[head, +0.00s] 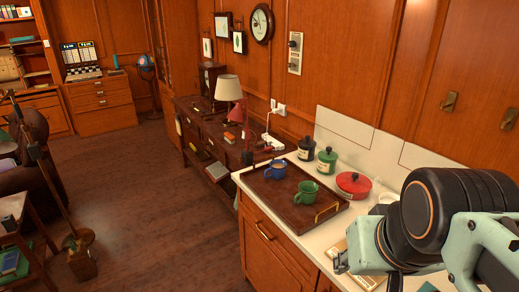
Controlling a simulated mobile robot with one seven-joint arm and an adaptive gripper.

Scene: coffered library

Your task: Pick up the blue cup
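The blue cup (276,170) stands upright on a dark wooden tray (263,189) on the counter, with a light brown content showing at its top. A green cup (306,193) stands on the same tray, in front and to the right of it. My arm reaches in from the lower right. What looks like the tip of my gripper (342,262) is over the counter's front edge, apart from the tray and both cups. Most of the gripper is hidden or cut off, so its opening does not show.
A black jar (306,149), a green jar (327,160) and a red lidded pot (353,185) stand behind the tray. A lamp (229,90) stands on the desk beyond.

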